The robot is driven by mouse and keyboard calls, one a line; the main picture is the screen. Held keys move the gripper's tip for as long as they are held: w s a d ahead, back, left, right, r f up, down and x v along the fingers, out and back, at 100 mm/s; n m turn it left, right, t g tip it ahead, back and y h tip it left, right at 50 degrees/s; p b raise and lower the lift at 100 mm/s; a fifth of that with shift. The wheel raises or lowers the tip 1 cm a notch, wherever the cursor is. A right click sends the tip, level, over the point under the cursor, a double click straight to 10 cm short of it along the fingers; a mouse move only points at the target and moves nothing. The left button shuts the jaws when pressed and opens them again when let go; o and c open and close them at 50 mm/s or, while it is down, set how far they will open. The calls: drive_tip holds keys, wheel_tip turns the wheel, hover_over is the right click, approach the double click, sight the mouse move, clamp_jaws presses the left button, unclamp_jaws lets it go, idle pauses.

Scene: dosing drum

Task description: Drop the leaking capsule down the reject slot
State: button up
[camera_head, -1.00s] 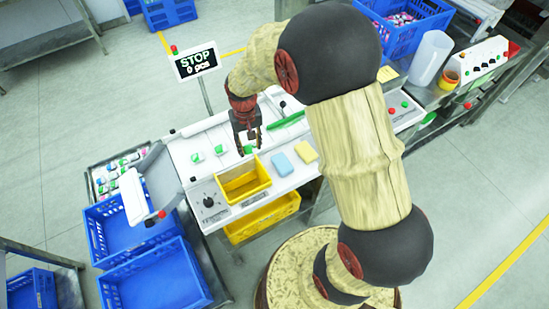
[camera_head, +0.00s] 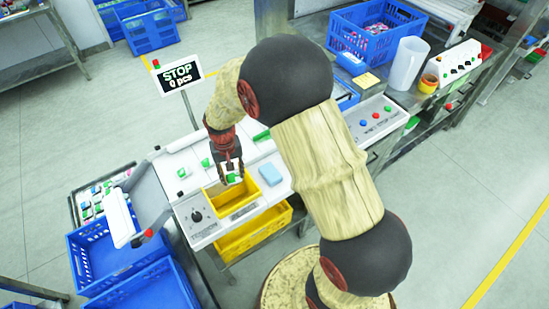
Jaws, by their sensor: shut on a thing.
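My gripper (camera_head: 231,167) is shut on a small green and white capsule (camera_head: 233,178). It holds the capsule over the back edge of a yellow-rimmed opening (camera_head: 221,208) in the white machine top. I cannot tell how high above the rim it is, and no leak on the capsule can be made out. More green and white capsules, such as one at the left (camera_head: 182,173), sit on the white panel. No label on the opening is readable as a reject slot.
A blue block (camera_head: 270,173) lies right of the opening. A dial (camera_head: 197,216) is at its left. A yellow crate (camera_head: 262,238) sits below the panel. A sign (camera_head: 179,76) reads STOP, 0 pcs. Blue crates (camera_head: 100,246) stand at the lower left.

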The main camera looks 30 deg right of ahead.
drive_tip(key=shift+f, duration=0.1)
drive_tip(key=o, duration=0.8)
wheel_tip(320, 180, up, 12)
drive_tip(key=shift+f, duration=0.1)
idle(0.5)
idle(0.3)
